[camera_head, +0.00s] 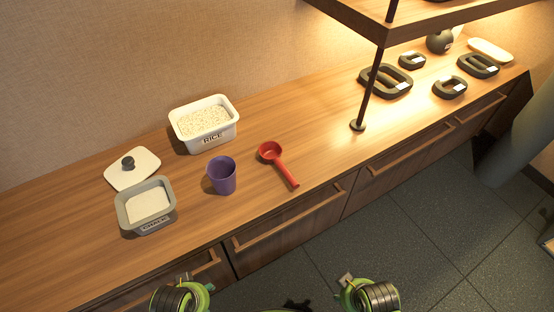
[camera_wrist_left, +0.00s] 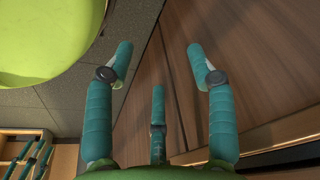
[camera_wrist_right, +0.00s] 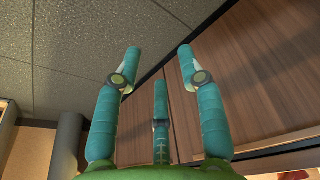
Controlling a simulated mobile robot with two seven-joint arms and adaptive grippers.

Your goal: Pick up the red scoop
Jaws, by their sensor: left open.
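The red scoop (camera_head: 277,162) lies on the wooden counter in the head view, to the right of a purple mug. Its round bowl is at the upper left and its handle points down and right toward the counter's front edge. My left gripper (camera_wrist_left: 160,47) is open and empty in the left wrist view. My right gripper (camera_wrist_right: 159,51) is open and empty in the right wrist view. Both arms show low in the head view, in front of the counter and apart from the scoop.
The purple mug (camera_head: 221,175), a white rice tub (camera_head: 211,138), a grey tub of white powder (camera_head: 133,212) and a white lid (camera_head: 118,180) stand left of the scoop. A shelf post (camera_head: 369,98) and several dark weights are to the right. Drawer handles (camera_head: 290,225) line the front.

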